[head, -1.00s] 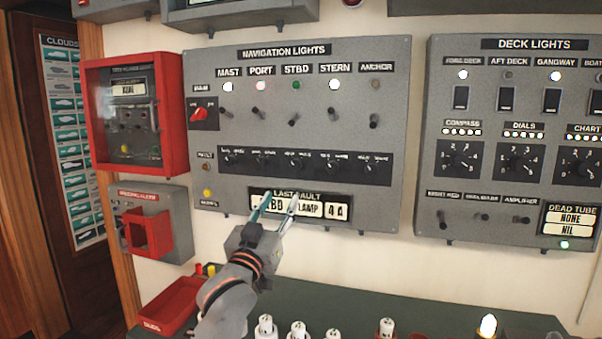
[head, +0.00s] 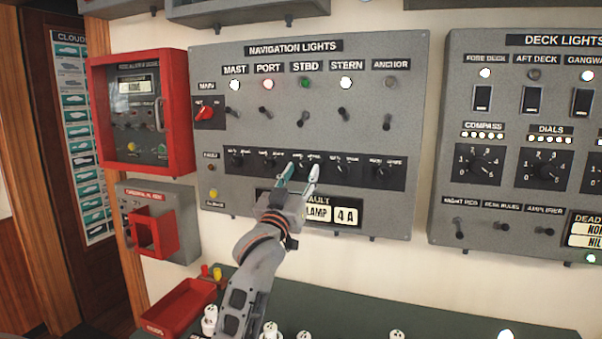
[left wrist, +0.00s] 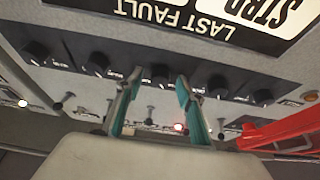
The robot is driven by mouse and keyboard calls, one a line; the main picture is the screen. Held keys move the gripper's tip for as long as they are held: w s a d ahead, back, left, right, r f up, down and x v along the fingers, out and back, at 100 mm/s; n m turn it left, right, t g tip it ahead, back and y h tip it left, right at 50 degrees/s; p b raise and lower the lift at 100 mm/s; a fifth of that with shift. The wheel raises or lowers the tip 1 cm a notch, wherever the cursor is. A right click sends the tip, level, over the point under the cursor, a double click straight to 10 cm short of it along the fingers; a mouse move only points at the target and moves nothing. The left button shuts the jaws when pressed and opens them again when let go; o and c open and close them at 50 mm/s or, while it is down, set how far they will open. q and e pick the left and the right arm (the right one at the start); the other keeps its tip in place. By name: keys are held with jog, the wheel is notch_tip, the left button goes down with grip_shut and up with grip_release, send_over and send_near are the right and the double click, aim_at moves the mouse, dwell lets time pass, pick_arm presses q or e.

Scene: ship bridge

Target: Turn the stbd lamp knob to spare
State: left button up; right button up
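The stbd lamp knob is the middle black knob in the dark strip under the STBD label (head: 305,67) on the navigation lights panel (head: 225,130). It shows in the left wrist view (left wrist: 160,74), where the picture is upside down. My left gripper (head: 301,170) is open, its two teal-lined fingers on either side of this knob. In the left wrist view the gripper (left wrist: 158,82) has a gap on each side of the knob. I cannot tell how deep the fingers reach around it. The knob's pointer is too small to read. My right gripper is not in view.
Neighbouring black knobs (left wrist: 99,64) sit close on both sides. Toggle switches (head: 267,112) stand above the strip. The LAST FAULT display (head: 346,216) is below, partly hidden by my gripper. A red-framed box (head: 181,120) is at left; a dark green counter (head: 380,318) lies below.

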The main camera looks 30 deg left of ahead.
pick_arm(q)
jog(key=shift+w, duration=0.1)
grip_shut()
